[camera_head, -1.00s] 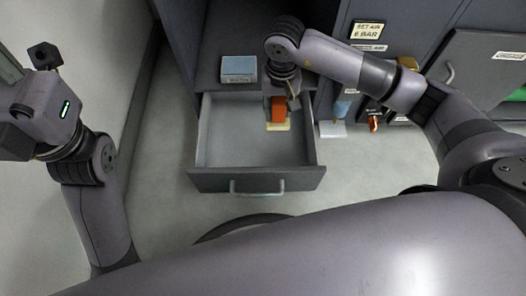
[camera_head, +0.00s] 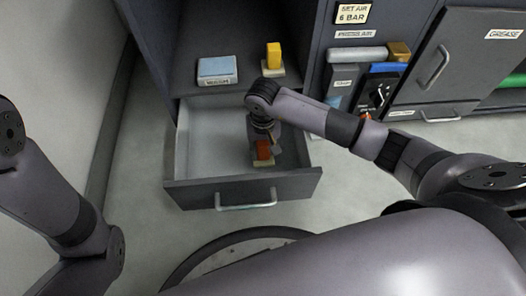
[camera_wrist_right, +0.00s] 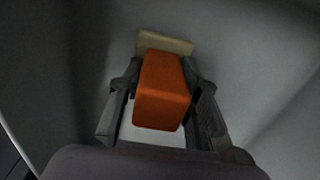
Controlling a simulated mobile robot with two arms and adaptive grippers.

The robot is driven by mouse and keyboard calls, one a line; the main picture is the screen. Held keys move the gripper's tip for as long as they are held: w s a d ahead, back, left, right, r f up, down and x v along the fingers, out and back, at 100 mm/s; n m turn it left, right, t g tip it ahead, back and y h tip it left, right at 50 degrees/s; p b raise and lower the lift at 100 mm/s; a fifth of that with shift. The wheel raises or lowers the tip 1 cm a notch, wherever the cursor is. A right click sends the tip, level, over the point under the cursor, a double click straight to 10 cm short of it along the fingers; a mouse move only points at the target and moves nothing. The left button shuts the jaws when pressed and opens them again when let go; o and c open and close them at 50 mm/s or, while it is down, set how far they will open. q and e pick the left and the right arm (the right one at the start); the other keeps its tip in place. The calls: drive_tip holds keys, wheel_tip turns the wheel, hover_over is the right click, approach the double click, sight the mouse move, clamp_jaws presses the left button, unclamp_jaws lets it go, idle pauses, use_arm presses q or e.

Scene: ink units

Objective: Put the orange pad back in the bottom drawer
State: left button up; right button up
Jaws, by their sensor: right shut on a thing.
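The orange pad (camera_head: 263,150) has an orange block on a pale flat base. My right gripper (camera_head: 262,140) reaches down into the open bottom drawer (camera_head: 243,187) and is shut on the pad's orange block. In the right wrist view the orange block (camera_wrist_right: 162,90) sits between the two fingers of the right gripper (camera_wrist_right: 162,105), with the pale base beyond it. The pad is inside the drawer's outline; whether its base touches the drawer floor I cannot tell. My left arm shows at the left edge, its gripper out of the picture.
A blue and white box (camera_head: 217,71) and a yellow block on a pale base (camera_head: 274,58) stand on the shelf above the drawer. The drawer's left part is clear.

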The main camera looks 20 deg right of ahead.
drive_tip(key=shift+f, duration=0.15)
drive_tip(key=shift+f, duration=0.2)
drive_tip(key=o, duration=1.2)
drive_tip(key=shift+r, duration=0.15)
